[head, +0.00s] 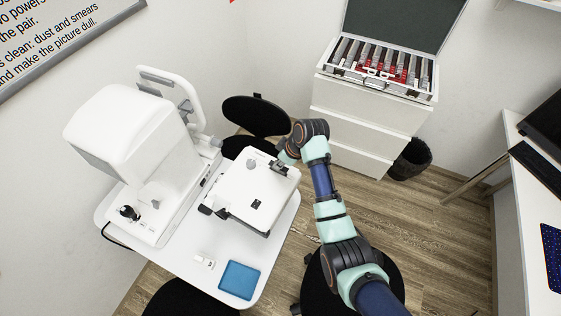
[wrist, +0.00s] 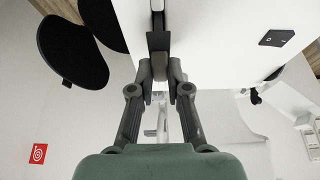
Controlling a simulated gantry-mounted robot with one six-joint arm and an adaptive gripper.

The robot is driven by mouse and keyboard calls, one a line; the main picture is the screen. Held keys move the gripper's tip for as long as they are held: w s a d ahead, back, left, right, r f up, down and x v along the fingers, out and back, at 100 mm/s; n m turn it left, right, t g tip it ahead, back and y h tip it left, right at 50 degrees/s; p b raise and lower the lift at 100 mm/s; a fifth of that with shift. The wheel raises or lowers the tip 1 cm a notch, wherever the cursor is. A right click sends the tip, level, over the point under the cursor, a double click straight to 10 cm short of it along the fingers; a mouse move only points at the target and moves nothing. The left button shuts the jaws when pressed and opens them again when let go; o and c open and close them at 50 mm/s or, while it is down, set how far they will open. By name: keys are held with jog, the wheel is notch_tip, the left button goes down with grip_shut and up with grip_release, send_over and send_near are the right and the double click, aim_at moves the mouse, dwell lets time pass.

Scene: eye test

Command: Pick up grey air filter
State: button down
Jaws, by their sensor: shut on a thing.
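A white desktop instrument (head: 250,195) stands on the white table. My gripper (head: 283,160) is at its far right edge in the head view, where my own arm partly hides the contact. In the wrist view my gripper (wrist: 160,72) is shut on a small grey part (wrist: 159,66) between its fingertips, which looks like the grey air filter. The part sits at the edge of the white housing (wrist: 210,45), by a dark strip. I cannot tell whether it is still attached to the housing.
A larger white instrument (head: 130,130) stands to the left on the table. A blue square pad (head: 239,280) and a small white item (head: 203,260) lie at the front. A black stool (head: 256,115) is behind the table. An open lens case (head: 375,85) tops the white drawers (head: 360,125).

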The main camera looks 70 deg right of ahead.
jog(key=shift+r+p, duration=2.65)
jog(key=shift+r, duration=0.35)
